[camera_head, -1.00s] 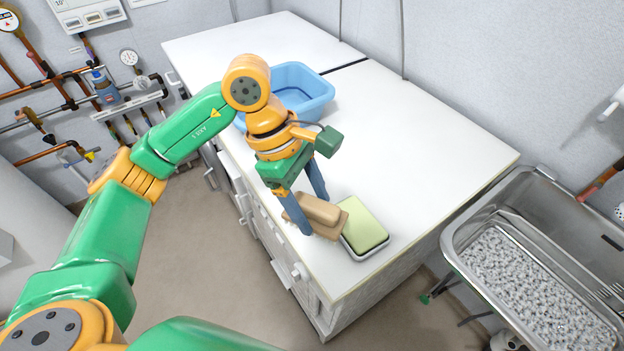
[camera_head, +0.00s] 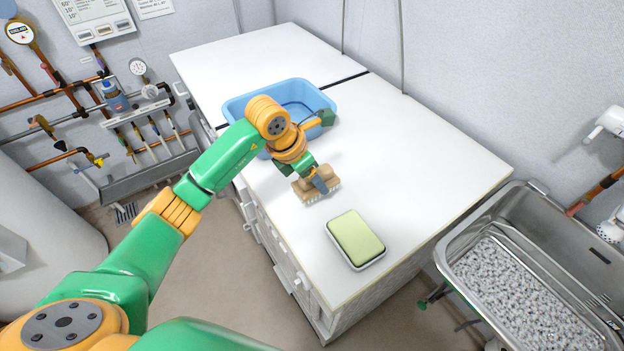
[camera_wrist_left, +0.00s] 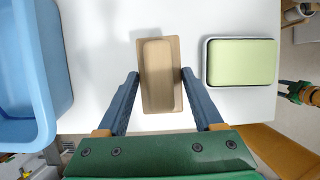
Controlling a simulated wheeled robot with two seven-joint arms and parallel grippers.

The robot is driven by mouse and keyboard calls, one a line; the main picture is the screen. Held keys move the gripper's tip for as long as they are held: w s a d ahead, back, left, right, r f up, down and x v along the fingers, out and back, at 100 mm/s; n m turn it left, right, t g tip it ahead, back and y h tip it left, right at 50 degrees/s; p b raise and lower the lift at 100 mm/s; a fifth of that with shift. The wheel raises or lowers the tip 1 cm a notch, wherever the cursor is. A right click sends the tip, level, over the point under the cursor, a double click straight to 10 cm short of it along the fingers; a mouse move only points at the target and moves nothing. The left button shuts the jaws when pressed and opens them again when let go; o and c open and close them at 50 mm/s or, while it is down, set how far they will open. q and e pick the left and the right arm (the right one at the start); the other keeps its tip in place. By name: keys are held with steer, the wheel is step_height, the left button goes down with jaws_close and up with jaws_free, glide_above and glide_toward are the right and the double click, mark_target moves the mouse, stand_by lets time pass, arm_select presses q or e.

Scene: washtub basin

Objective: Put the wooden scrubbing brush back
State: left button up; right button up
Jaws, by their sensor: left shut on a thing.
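The wooden scrubbing brush (camera_head: 308,191) is held over the white counter, between the blue washtub and the green pad. Its bristles face down in the head view. In the left wrist view the brush (camera_wrist_left: 160,75) lies between the two blue-grey fingers of my left gripper (camera_wrist_left: 160,78), which is shut on it. The blue washtub (camera_head: 232,106) stands behind the arm and also fills the left side of the wrist view (camera_wrist_left: 58,60). My right gripper is not clearly in view.
A light green pad in a white tray (camera_head: 356,239) lies near the counter's front end, right of the brush. The white countertop (camera_head: 420,150) is clear to the right. A steel sink (camera_head: 480,215) filled with grey pebbly material stands at the right.

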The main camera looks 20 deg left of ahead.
mark_target(312, 185)
arm_select(q)
steer(key=f, duration=0.1)
steer(key=f+p, duration=0.1)
steer(key=f, duration=0.1)
steer(key=shift+w+a+f+p, duration=0.15)
steer(key=shift+w+f+p, duration=0.15)
steer(key=shift+f+p, duration=0.1)
steer(key=shift+f+b, duration=0.3)
steer(key=shift+f, duration=0.05)
steer(key=o, duration=1.2)
steer(key=shift+r, duration=0.25)
steer(key=b+v, duration=0.1)
steer(key=v, duration=1.1)
